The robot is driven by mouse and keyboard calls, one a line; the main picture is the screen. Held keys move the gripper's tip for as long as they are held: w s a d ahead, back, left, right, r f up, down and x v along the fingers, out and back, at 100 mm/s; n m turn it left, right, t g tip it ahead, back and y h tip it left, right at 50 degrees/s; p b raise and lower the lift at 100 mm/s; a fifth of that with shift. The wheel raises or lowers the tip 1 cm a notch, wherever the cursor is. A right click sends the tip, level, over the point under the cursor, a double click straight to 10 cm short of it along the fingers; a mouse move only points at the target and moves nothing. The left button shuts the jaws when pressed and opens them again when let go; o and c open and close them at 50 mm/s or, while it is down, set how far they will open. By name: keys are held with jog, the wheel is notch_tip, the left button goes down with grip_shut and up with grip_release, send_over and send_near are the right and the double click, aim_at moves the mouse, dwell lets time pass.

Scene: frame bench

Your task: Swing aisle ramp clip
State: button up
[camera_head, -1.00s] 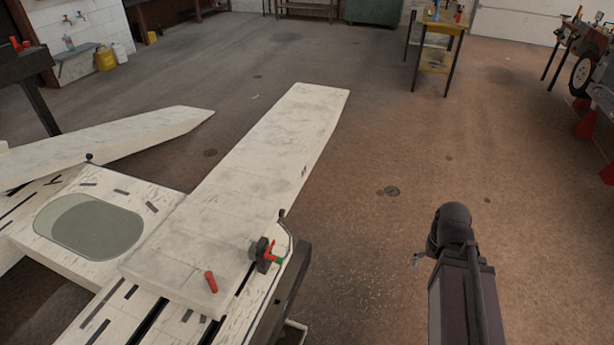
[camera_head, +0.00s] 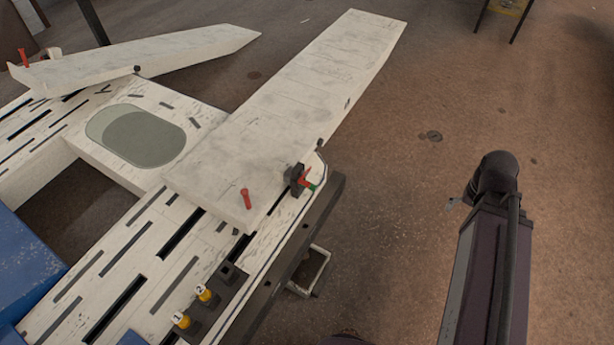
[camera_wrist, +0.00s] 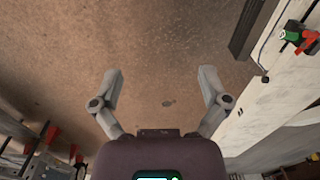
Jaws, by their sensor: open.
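The clip (camera_head: 299,180) has a dark body, a red lever and a green part. It sits at the side edge of the white frame bench, beside the near end of a long white ramp (camera_head: 310,84). In the wrist view the clip (camera_wrist: 297,36) is at the upper right. My gripper (camera_wrist: 161,76) is open, its fingers wide apart with only floor between them. It is left of the clip in that view and clear of it.
A red peg (camera_head: 246,198) stands on the ramp's near end. Yellow knobs marked 1 (camera_head: 181,320) and 2 (camera_head: 206,294) sit near the bench edge. A second white ramp (camera_head: 150,57) lies at upper left. The floor (camera_head: 400,190) between bench and arm is mostly open.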

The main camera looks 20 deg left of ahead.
dwell(0.3)
jog(key=c, duration=0.4)
jog(key=w+a+f+n+y+b, duration=0.4)
jog(key=a+f+b, duration=0.7)
jog(key=b, duration=0.6)
jog(key=w+a+f+n+y+b, duration=0.4)
jog(key=a+f+n+y+b, duration=0.3)
jog(key=a+f+b, duration=0.5)
jog(key=w+a+f+n+t+y+b, duration=0.1)
jog(key=w+a+f+n+y+b, duration=0.3)
jog(key=a+f+b, duration=0.7)
jog(key=shift+a+f+n+y+b, duration=0.1)
jog(key=shift+a+n+y+b, duration=0.65)
jog(key=shift+b, duration=2.5)
jog(key=shift+a+f+n+y+b, duration=0.2)
jog(key=shift+a+y+b, duration=0.9)
jog(key=shift+b, duration=2.15)
jog(key=shift+c, duration=0.2)
jog(key=shift+a+r+h, duration=0.15)
jog(key=shift+a+h, duration=0.15)
jog(key=shift+h, duration=0.05)
jog(key=shift+a, duration=0.15)
